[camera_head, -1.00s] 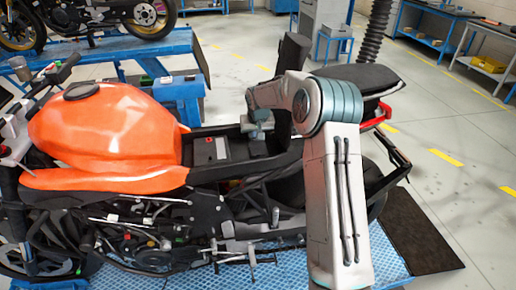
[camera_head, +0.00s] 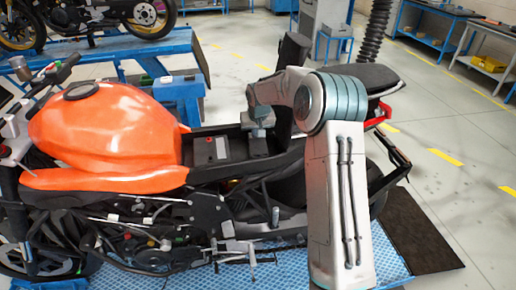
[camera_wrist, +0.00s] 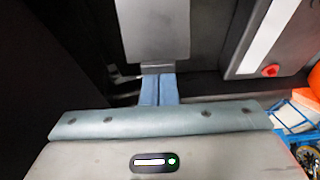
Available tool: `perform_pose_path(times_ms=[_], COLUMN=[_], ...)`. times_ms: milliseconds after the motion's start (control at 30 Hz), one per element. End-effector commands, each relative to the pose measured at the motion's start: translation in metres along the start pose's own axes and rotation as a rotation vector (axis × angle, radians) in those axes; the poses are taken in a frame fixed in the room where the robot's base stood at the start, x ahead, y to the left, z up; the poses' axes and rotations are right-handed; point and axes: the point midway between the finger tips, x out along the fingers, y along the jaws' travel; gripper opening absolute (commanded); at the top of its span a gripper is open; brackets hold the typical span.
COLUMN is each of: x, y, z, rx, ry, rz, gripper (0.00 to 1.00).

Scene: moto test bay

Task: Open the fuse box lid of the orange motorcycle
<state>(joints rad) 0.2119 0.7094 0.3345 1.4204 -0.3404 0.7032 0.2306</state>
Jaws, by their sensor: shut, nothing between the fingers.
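The orange motorcycle (camera_head: 105,130) stands on a blue lift, with its under-seat bay open behind the tank. A dark box (camera_head: 258,146), apparently the fuse box, sits in the bay under my gripper (camera_head: 258,131). In the wrist view, my gripper (camera_wrist: 158,88) is shut, its two blue-grey fingers together. The fingertips are at a small dark tab at the near edge of a grey panel (camera_wrist: 155,32), which looks like the lid. I cannot tell whether they touch it or whether the lid is raised. My wrist and arm hide part of the box.
A battery (camera_head: 209,151) with a red terminal lies left of the box; it also shows in the wrist view (camera_wrist: 262,45). The bay walls are close around my gripper. The seat (camera_head: 360,78) is behind my arm. Another motorcycle (camera_head: 95,20) stands on a blue bench at the back left.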

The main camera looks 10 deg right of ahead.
Motion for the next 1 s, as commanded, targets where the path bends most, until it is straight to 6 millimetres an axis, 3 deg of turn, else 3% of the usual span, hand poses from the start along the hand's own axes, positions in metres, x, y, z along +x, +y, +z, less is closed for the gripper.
perform_pose_path(times_ms=[33,300,1000], x=[0.005,0.005,-0.005], y=[0.0,0.001,0.001], z=[0.007,0.008,0.017], rx=[0.0,0.0,0.001], ry=[-0.021,-0.022,-0.025], rz=[0.001,0.001,0.001], gripper=[0.0,0.0,0.0])
